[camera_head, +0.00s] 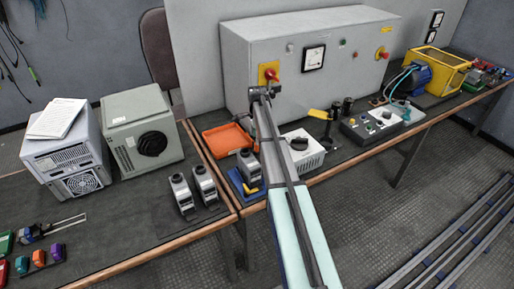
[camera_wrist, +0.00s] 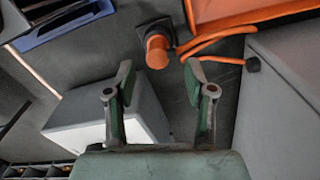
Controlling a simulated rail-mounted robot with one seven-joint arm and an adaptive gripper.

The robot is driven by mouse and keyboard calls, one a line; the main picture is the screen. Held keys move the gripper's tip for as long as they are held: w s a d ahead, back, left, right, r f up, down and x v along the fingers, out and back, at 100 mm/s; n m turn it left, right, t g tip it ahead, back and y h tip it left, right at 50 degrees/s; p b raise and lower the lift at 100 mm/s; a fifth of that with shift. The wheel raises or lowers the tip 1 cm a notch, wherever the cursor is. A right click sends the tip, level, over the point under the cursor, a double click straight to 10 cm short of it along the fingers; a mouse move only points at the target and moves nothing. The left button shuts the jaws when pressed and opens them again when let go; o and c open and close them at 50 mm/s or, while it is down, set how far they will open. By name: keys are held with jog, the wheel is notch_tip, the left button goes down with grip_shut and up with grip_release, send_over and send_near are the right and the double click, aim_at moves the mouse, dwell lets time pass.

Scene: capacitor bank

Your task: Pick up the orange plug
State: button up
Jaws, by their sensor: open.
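In the wrist view an orange plug (camera_wrist: 157,50) with a round body and a dark square base shows just beyond my fingertips, a little above the middle of the picture. Orange cable (camera_wrist: 215,38) runs beside it to the right. My gripper (camera_wrist: 158,80) is open, its two green-padded fingers spread left and right with nothing between them. The plug lies ahead of the gap, apart from both fingers as far as I can tell. In the head view my arm reaches towards the grey cabinet and its end (camera_head: 262,92) is small; I cannot pick out the plug there.
An orange tray (camera_head: 222,141) sits on the bench left of my arm; its edge also shows in the wrist view (camera_wrist: 240,10). A white box with a black knob (camera_head: 303,158) stands to the right. The grey cabinet (camera_head: 340,95) rises behind. A blue bin (camera_wrist: 65,25) is upper left.

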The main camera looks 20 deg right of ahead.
aim_at(257, 148)
jog(key=shift+s+f+p, duration=0.15)
jog(key=shift+f+p, duration=0.85)
jog(key=shift+f, duration=1.5)
grip_shut()
